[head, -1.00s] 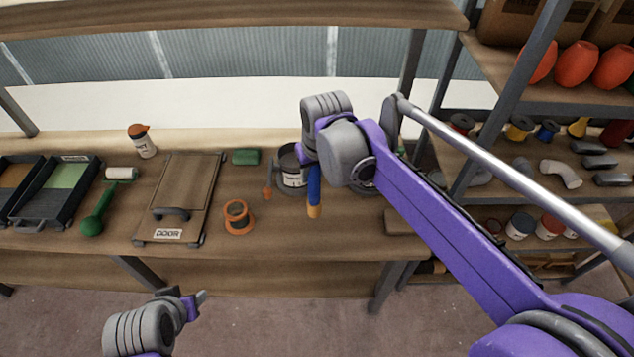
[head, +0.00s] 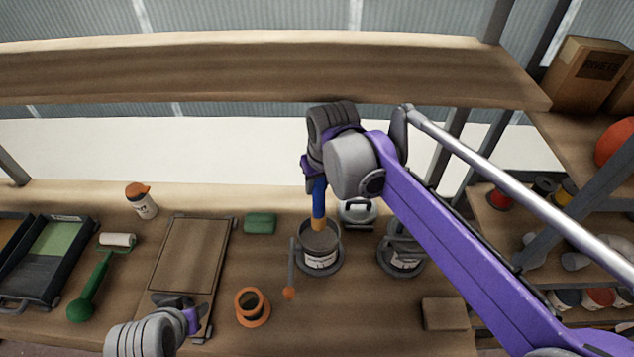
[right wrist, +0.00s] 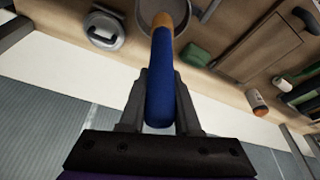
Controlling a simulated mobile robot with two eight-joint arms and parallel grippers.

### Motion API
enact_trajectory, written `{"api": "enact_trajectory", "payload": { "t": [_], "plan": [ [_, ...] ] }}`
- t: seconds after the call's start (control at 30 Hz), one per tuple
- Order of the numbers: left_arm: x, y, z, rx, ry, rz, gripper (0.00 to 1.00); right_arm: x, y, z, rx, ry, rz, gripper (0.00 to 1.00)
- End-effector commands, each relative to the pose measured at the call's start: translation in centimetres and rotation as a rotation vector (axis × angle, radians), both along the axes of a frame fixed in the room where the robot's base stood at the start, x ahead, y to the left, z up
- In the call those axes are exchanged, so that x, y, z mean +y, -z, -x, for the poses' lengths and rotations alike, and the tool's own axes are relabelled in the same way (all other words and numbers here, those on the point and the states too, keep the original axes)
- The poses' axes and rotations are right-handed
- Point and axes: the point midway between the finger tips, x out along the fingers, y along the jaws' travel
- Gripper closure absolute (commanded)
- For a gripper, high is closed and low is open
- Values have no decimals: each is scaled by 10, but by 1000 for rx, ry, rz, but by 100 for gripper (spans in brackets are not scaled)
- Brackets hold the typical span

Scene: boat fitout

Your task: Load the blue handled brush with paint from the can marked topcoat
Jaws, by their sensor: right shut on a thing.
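My right gripper (head: 317,178) is shut on the blue handled brush (head: 319,203), which hangs roughly upright with its tan end down. That end overlaps the mouth of an open can (head: 320,260) with a grey inside; I cannot tell how deep it reaches. The can's white label is too small to read. In the right wrist view the blue handle (right wrist: 160,85) sits between both fingers, and the can (right wrist: 186,8) is beyond it. A second labelled can (head: 403,260) stands to the right, partly covered. My left gripper (head: 182,305) is low at the left, its jaws unclear.
A thin stick with an orange end (head: 290,292) is by the can's left side. A shelf (head: 250,70) runs above.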

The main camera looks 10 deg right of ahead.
Motion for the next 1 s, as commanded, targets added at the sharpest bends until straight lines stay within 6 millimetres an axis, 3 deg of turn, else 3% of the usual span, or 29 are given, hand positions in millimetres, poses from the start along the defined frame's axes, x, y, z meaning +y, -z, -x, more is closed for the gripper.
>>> {"api": "enact_trajectory", "payload": {
  "t": [0.53,1.0],
  "plan": [
    [0,39,21,40,0,0,49,0,53,1,3,0,0,100],
    [0,42,22,42,0,0,49,0,57,0,0,0,0,100]
  ]
}}
